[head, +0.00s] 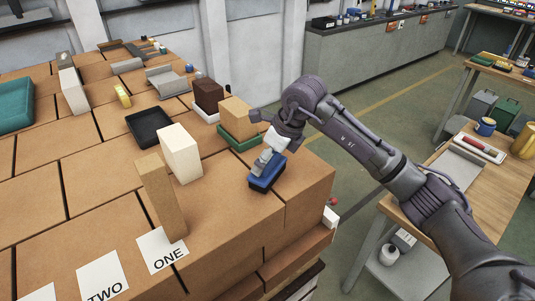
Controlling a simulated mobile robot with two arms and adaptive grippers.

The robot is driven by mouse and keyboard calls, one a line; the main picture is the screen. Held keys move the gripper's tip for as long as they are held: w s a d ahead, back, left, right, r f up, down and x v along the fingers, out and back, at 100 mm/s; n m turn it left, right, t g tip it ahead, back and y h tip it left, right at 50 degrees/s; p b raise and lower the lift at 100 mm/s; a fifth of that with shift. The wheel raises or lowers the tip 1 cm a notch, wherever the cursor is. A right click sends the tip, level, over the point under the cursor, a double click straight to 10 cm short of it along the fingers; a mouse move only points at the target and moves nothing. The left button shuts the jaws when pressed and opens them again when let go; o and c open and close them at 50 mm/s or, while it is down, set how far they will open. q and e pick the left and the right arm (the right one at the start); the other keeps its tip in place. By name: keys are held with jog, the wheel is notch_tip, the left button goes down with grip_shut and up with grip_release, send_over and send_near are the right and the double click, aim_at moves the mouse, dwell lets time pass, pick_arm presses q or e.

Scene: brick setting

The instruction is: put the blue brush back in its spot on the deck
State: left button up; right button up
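The blue brush (268,175) is near the right edge of the brick deck (215,215), with a blue body over a dark underside. My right gripper (264,162) comes down onto the top of the brush from the right side. Its pale fingers meet or overlap the brush's upper part. The arm angle and small size hide whether the fingers are closed around it. I cannot tell whether the brush rests on the deck or hangs just above it. My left gripper is not in view.
Close to the brush stand a tan block in a green tray (238,143) and a brown block (208,95) in a white tray. A cream block (180,153), black tray (150,128) and tall tan block (161,197) stand left. Cards ONE (163,250) and TWO (103,277) lie in front.

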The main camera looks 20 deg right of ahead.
jog(key=shift+f, duration=0.2)
jog(key=shift+f+b, duration=0.25)
jog(key=shift+b, duration=0.05)
jog(key=o, duration=1)
jog(key=shift+r, duration=0.1)
jog(key=shift+c, duration=0.2)
